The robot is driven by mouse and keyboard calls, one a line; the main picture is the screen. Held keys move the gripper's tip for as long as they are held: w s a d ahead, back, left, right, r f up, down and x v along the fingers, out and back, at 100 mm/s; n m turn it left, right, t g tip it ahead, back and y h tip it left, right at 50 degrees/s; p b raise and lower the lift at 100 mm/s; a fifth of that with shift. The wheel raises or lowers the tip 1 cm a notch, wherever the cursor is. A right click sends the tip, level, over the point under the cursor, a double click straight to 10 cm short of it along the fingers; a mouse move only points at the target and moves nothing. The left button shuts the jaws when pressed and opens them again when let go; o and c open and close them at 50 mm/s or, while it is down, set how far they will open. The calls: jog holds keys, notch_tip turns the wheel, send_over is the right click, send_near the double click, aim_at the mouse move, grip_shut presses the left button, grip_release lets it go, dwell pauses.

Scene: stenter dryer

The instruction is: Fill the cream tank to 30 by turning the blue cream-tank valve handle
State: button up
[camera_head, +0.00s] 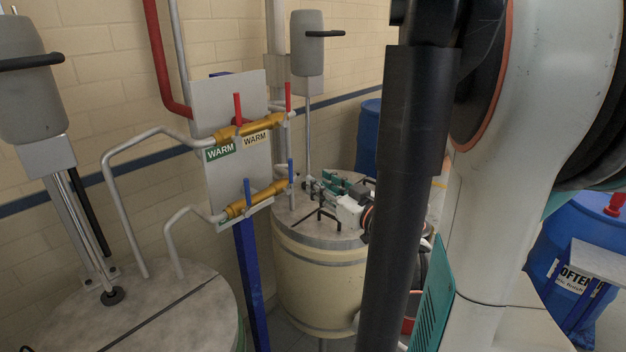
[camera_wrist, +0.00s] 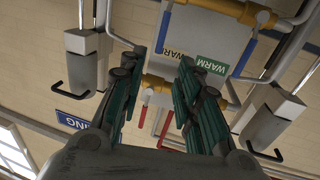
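The cream tank (camera_head: 318,295) stands in the middle of the head view, with a grey lid. A brass valve pipe (camera_head: 262,195) on the panel's lower part carries two upright blue handles. The right blue handle (camera_head: 290,172) is on the cream-tank side; it shows at the upper left of the wrist view (camera_wrist: 163,32). The other blue handle (camera_head: 247,192) is to its left and shows at upper right in the wrist view (camera_wrist: 243,57). My gripper (camera_head: 318,187) is above the lid, right of the near blue handle and apart from it. Its fingers (camera_wrist: 162,65) are spread, with nothing between them. No level reading is visible.
Red handles (camera_head: 238,109) stand on the upper brass pipe beside WARM labels (camera_head: 220,152). Grey mixers (camera_head: 307,45) rise on poles by the tanks. A second tank (camera_head: 165,315) is at lower left. Blue barrels (camera_head: 369,135) stand behind and right.

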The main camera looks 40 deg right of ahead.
aim_at(292, 166)
dwell(0.4)
jog(key=shift+w+d+b, duration=0.25)
jog(key=shift+w+b, duration=0.1)
jog(key=shift+w, duration=1.95)
jog(key=shift+w+d+b, duration=0.3)
jog(key=shift+w+b, duration=0.05)
jog(key=shift+w, duration=1.95)
jog(key=shift+w+d+b, duration=0.25)
jog(key=shift+w+b, duration=0.1)
jog(key=shift+w, duration=1.95)
grip_shut()
